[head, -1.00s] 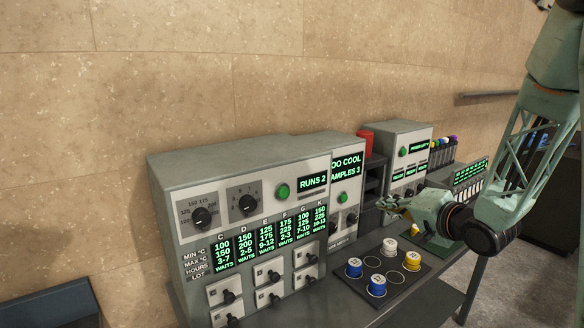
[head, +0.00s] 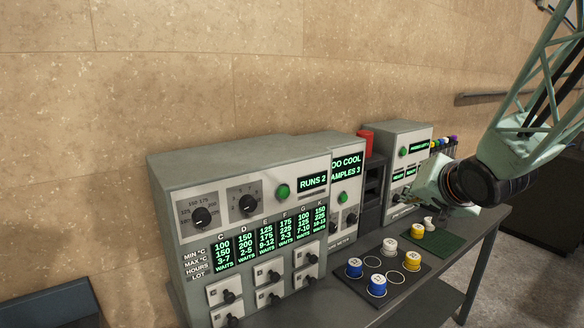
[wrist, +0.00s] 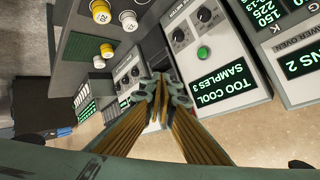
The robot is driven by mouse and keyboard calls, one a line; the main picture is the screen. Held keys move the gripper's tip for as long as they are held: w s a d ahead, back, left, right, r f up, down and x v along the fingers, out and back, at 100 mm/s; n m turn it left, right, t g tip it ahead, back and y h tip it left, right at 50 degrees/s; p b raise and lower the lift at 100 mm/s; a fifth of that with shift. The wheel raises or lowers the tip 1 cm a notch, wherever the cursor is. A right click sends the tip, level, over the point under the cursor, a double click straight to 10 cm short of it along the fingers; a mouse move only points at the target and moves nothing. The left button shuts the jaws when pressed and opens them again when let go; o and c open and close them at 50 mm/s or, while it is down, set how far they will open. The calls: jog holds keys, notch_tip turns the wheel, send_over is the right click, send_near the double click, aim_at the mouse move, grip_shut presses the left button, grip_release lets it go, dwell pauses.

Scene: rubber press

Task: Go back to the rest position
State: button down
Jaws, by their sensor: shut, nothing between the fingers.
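My gripper (wrist: 160,88) is shut and empty in the wrist view, its fingertips together in front of the instrument panels. In the head view my gripper (head: 402,205) is at the right, above the back part of the bench, with its fingers partly hard to make out against the machine behind. It is apart from the blue, white and yellow sample pots below it.
A grey oven (head: 240,165) with dials and green displays stands at left. A "TOO COOL" meter (head: 345,175) and another machine (head: 398,140) stand behind. A green mat (head: 440,243) lies beyond.

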jog(key=s+a+r+n+g, duration=0.1)
jog(key=s+a+n+g, duration=0.1)
jog(key=s, duration=1.3)
jog(key=s+a+r+n+g, duration=0.1)
jog(key=s+a, duration=0.4)
jog(key=s, duration=1)
jog(key=s+a+r+n+g, duration=0.1)
jog(key=s+a+n+g, duration=0.1)
jog(key=s, duration=1.4)
jog(key=shift+a+n+g, duration=0.4)
jog(key=shift+a+g, duration=0.35)
jog(key=shift+g, duration=0.45)
